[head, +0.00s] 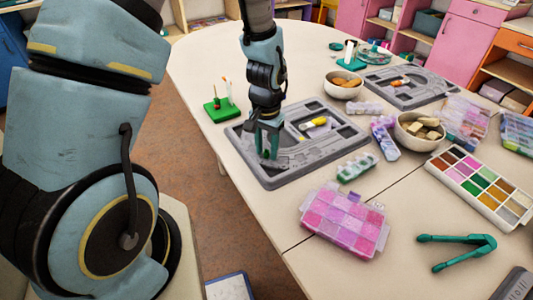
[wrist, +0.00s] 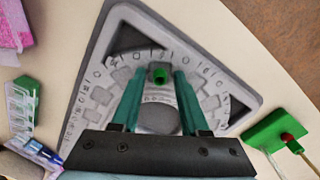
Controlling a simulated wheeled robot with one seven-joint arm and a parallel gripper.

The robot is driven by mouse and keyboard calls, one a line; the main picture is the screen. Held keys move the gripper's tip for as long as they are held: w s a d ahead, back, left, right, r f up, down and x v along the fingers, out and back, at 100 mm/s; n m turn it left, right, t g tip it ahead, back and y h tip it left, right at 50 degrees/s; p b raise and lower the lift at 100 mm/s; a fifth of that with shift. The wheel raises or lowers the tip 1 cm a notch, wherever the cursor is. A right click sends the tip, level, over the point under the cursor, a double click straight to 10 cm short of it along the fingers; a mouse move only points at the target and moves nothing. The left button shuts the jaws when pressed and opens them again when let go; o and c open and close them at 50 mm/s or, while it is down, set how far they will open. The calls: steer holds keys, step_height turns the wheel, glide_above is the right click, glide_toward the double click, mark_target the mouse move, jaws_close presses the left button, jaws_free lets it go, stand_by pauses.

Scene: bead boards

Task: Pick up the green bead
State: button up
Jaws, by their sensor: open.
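The green bead (wrist: 160,76) sits on the grey bead board (wrist: 106,38), near its far edge in the wrist view. My gripper (wrist: 160,84) is open, with its two teal fingers on either side of the bead. A gap shows between the fingers, and I cannot tell whether either tip touches the bead. In the head view my gripper (head: 268,152) points down over the left part of the grey bead board (head: 282,181). I cannot make out the bead there, as the fingers cover that spot.
A green peg stand (head: 221,112) stands left of the board, and a yellow piece (head: 318,122) lies on the board. A bowl (head: 343,83), a pink bead box (head: 343,219) and a colour tray (head: 484,184) stand around it. Teal tweezers (head: 458,248) lie front right.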

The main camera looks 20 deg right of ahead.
jaws_close()
steer(key=shift+r, duration=0.1)
stand_by(0.6)
